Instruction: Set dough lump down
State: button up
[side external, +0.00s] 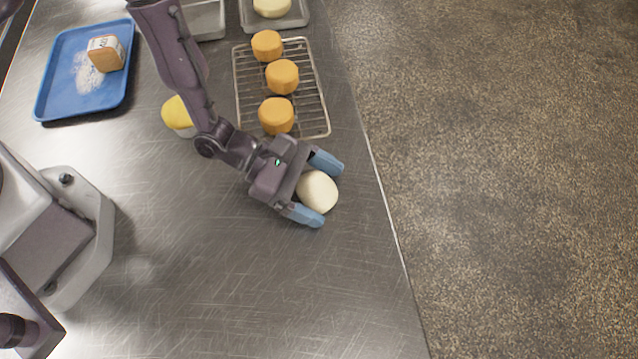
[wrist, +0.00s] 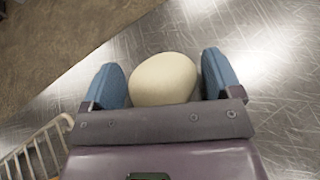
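The dough lump (side external: 318,191) is pale, smooth and rounded. It sits between the two blue fingers of my gripper (side external: 314,189), near the right edge of the steel counter.
A wire rack (side external: 322,116) with three orange-brown round cakes stands just behind my gripper. A yellow-topped cup (side external: 177,113) is beside my arm. A blue tray (side external: 50,82) holds a small package (side external: 106,54). Metal pans (side external: 207,22) are at the back. The front counter (side external: 290,290) is clear.

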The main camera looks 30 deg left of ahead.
jog(key=shift+r, duration=0.2)
jog(key=v, duration=1.2)
jog(key=s+a+r+m+g+y, duration=0.1)
jog(key=a+r+m+g, duration=0.15)
jog(key=r+m, duration=0.5)
jog(key=s+a+r+m+g+y, duration=0.25)
jog(key=r+m, duration=0.35)
jog(key=r, duration=0.3)
jog(key=s+a+r+m+t+y, duration=0.2)
jog(key=a+r+y, duration=0.3)
jog(key=a, duration=0.3)
jog(key=s+a+r+m+t+y, duration=0.3)
jog(key=a+r+m+t+y, duration=0.1)
jog(key=a+r, duration=0.3)
jog(key=shift+s+a+r+m+t+y, duration=0.2)
jog(key=shift+a+r+m+t+y, duration=0.25)
jog(key=shift+r+m, duration=0.3)
